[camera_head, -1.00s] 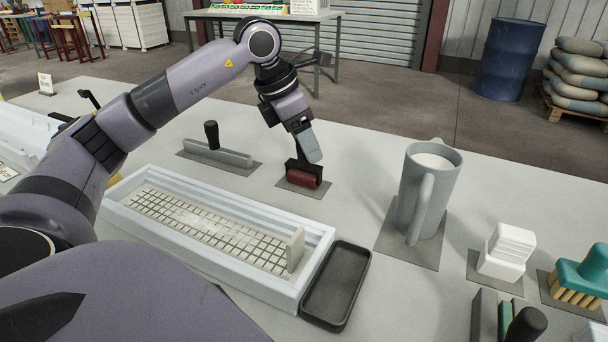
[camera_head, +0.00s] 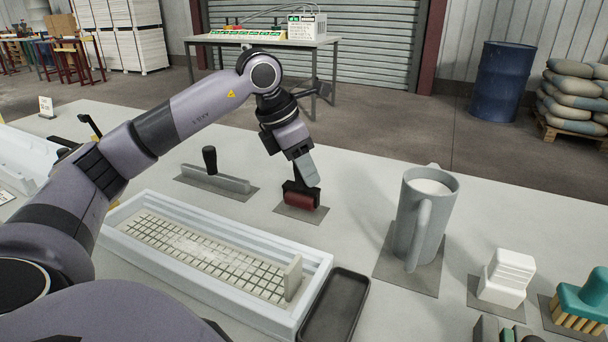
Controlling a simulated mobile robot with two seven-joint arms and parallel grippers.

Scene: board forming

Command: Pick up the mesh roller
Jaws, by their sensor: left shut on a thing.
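The mesh roller (camera_head: 301,200) is a dark red cylinder in a black frame. It is at its grey mat (camera_head: 292,213) near the middle of the table; I cannot tell whether it touches the mat. My left gripper (camera_head: 305,178) points down from above and is shut on the roller's handle, which the fingers mostly hide. My right gripper is not in view.
A white mould with a mesh grid (camera_head: 120,222) lies in front, with a black tray (camera_head: 338,305) at its right end. A grey trowel (camera_head: 215,179) lies left of the roller. A grey jug (camera_head: 421,215) and brushes stand to the right.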

